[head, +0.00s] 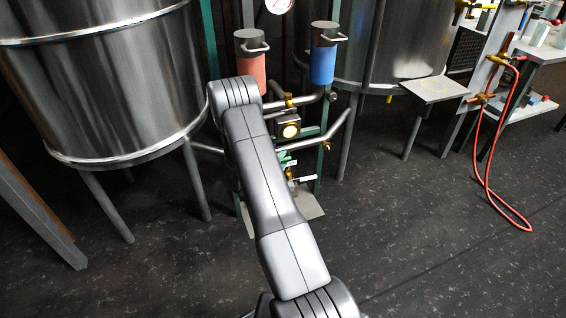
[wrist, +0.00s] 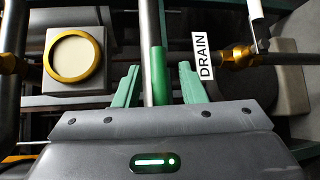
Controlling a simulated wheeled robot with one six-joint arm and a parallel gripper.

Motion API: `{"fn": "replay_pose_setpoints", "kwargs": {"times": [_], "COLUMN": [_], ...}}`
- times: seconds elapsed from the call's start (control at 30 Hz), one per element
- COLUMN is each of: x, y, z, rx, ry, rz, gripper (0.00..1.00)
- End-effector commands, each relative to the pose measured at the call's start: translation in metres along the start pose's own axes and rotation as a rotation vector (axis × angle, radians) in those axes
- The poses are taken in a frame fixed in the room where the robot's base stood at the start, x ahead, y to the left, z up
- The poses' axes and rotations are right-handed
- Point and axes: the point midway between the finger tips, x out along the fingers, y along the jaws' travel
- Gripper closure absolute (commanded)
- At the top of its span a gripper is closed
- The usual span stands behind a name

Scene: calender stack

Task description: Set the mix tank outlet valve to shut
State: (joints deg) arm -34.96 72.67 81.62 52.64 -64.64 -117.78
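My gripper (wrist: 159,67) is open in the wrist view, with one green finger on each side of a green-sleeved bar (wrist: 158,76). Gaps show between the bar and both fingers. The bar looks like a lever handle, but I cannot tell which valve it belongs to. A white tag reading DRAIN (wrist: 202,56) is just right of the right finger, beside a brass valve fitting (wrist: 237,57) with a white-tipped handle (wrist: 257,22). No mix tank label is readable. In the head view my forearm hides much of the pipework around the gripper.
A large steel tank (head: 105,85) stands at left, another (head: 400,45) behind at right. A red canister (head: 250,65) and a blue canister (head: 323,62) hang above the pipes. A round gauge-like disc (wrist: 74,56) is left of the fingers. A red hose (head: 487,170) hangs at right.

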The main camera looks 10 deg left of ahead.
Motion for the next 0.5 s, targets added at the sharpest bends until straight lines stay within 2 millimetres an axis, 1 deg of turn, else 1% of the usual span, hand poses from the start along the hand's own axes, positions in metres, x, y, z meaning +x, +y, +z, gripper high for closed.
{"fn": "replay_pose_setpoints", "kwargs": {"times": [0.03, 0.13, 0.43, 0.5], "x": [0.0049, 0.0101, 0.0117, 0.0116], "y": [-0.0007, -0.0003, 0.0003, 0.0003], "z": [-0.0001, 0.0003, 0.0002, 0.0001], "rx": [0.001, 0.001, 0.000, 0.000], "ry": [0.000, 0.000, 0.001, 0.001], "rz": [0.000, 0.000, 0.000, 0.000], "gripper": [0.63, 0.63, 0.63, 0.77]}}
